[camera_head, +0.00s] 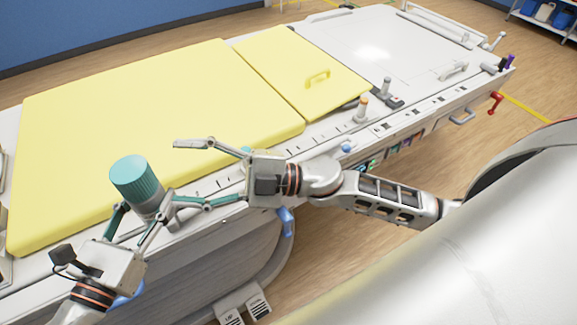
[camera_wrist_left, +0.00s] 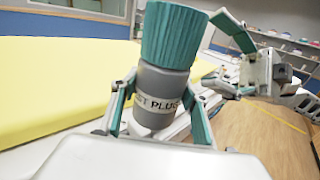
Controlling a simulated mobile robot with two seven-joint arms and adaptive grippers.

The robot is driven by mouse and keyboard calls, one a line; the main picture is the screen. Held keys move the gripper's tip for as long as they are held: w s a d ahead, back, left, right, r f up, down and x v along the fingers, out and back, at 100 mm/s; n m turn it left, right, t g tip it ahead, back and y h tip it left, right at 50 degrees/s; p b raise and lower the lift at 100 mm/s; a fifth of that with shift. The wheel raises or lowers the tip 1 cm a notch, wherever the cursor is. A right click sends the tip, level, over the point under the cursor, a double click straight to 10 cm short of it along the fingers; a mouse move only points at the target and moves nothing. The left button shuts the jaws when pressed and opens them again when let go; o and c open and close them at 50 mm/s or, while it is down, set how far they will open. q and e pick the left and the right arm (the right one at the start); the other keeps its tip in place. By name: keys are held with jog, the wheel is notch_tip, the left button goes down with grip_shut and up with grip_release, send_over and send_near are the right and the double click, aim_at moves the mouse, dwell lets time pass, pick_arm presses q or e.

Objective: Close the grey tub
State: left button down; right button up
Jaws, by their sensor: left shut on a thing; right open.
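I cannot tell whether the lid is tight. In the left wrist view the tub's grey body (camera_wrist_left: 160,82) shows a white label, partly hidden, under the lid (camera_wrist_left: 172,34). My left gripper (camera_head: 141,211) is shut on the grey body, one finger on each side. My right gripper (camera_head: 179,173) is open, just right of the tub. Its lower finger reaches close to the tub; I cannot tell if they touch.
The bed carries a large yellow mat (camera_head: 150,110) and a smaller yellow pad (camera_head: 295,68) with a handle. Small knobs (camera_head: 362,108) stand along its near rail. A big white curved housing (camera_head: 460,260) fills the lower right. The air above the mat is free.

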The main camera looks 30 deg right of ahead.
pick_arm(q)
jog(key=shift+r, duration=0.1)
pick_arm(e)
jog(key=d+f+m+t+h, duration=0.7)
jog(key=d+f+m+h, duration=0.75)
jog(key=f, duration=0.65)
jog(key=s+d+f+m+g+h, duration=0.1)
jog(key=s+d+f+m+g, duration=0.1)
jog(key=s+f, duration=0.3)
jog(key=s+d+f+m+g+h, duration=0.1)
jog(key=s+d+f+m+g, duration=0.1)
jog(key=f, duration=1.1)
jog(key=s+d+m, duration=0.1)
jog(key=s+m, duration=0.1)
jog(key=s, duration=0.1)
jog(key=shift+d, duration=0.2)
pick_arm(q)
jog(key=shift+r, duration=0.1)
pick_arm(e)
jog(key=shift+s+h, duration=0.1)
jog(key=shift+h, duration=0.15)
pick_arm(q)
jog(key=shift+w, duration=0.1)
